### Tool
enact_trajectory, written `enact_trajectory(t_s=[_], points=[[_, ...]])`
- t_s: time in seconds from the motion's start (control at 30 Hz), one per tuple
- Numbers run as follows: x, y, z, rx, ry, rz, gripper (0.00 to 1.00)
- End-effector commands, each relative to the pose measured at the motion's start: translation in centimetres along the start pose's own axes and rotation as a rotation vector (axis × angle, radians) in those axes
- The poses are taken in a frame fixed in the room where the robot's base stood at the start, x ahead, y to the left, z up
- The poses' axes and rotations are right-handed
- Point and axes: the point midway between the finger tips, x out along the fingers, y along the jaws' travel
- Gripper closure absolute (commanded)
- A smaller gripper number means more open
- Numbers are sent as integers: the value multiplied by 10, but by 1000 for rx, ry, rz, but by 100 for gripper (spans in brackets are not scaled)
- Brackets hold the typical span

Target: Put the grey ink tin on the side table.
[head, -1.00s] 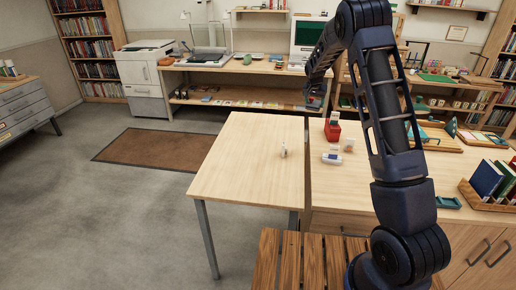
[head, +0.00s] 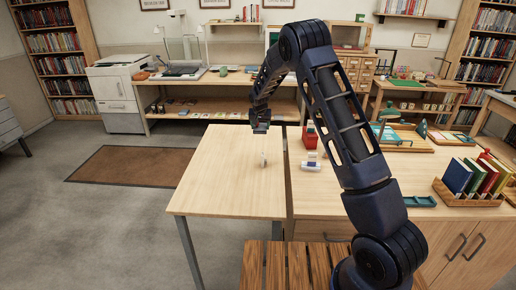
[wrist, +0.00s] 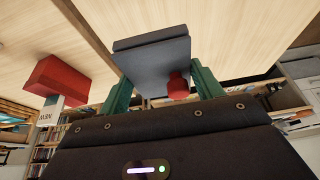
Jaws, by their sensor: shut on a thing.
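My gripper (head: 261,128) hangs above the far part of the light wooden table on the left, which looks like the side table (head: 220,180). In the wrist view its green fingers (wrist: 158,88) are shut on the grey ink tin (wrist: 150,62), a dark grey block-shaped thing with a red cap at its lower right. The tin is held clear of the pale tabletop. In the head view it is too small and dark to tell from the gripper.
A small whitish thing (head: 264,160) stands on the left table. A red box (head: 309,137) and a white-and-blue item (head: 311,164) stand on the counter (head: 350,195) to the right, across a narrow gap. A book rack (head: 470,196) is at far right. Most of the left table is clear.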

Motion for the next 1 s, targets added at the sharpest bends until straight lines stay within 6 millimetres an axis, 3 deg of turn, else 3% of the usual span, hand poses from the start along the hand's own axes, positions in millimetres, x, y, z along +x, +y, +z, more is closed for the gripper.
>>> enact_trajectory(t_s=[0.3,0.67,1.0], points=[[59,0,24,1,-1,1,73],[83,0,34,1,0,0,73],[117,0,48,1,1,0,73]])
